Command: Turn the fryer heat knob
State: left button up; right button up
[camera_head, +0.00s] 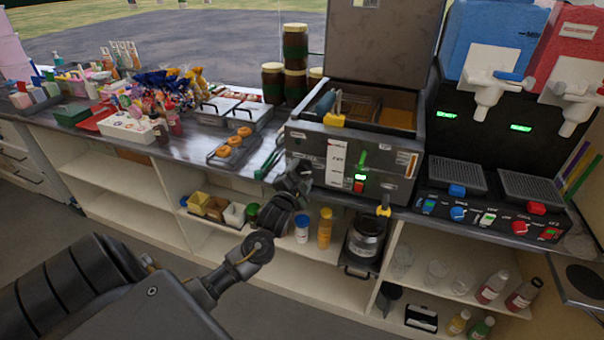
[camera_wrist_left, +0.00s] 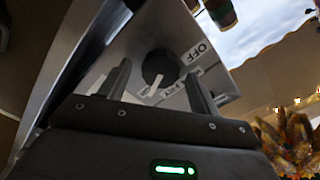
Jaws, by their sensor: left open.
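The fryer (camera_head: 330,140) stands on the counter at the centre right of the head view, with its lid up. Its heat knob (camera_wrist_left: 159,66) is a dark round dial with a white pointer, on a pale panel beside an OFF label (camera_wrist_left: 197,52) in the left wrist view. I cannot make out the knob in the head view. My left gripper (camera_head: 303,172) is at the fryer's lower left front. In the left wrist view the gripper (camera_wrist_left: 158,72) is open, with one finger on each side of the knob; contact cannot be told. My right gripper is not in view.
A tray of doughnuts (camera_head: 232,148) and green tongs (camera_head: 270,160) lie left of the fryer. Blue and red drink dispensers (camera_head: 500,45) stand to its right. A glass pot (camera_head: 366,238) and bottles (camera_head: 325,228) sit on the shelf below.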

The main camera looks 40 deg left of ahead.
pick_arm(q)
jog(key=shift+w+a, duration=0.1)
jog(key=shift+w, duration=0.2)
jog(key=c, duration=0.8)
jog(key=shift+c, duration=0.9)
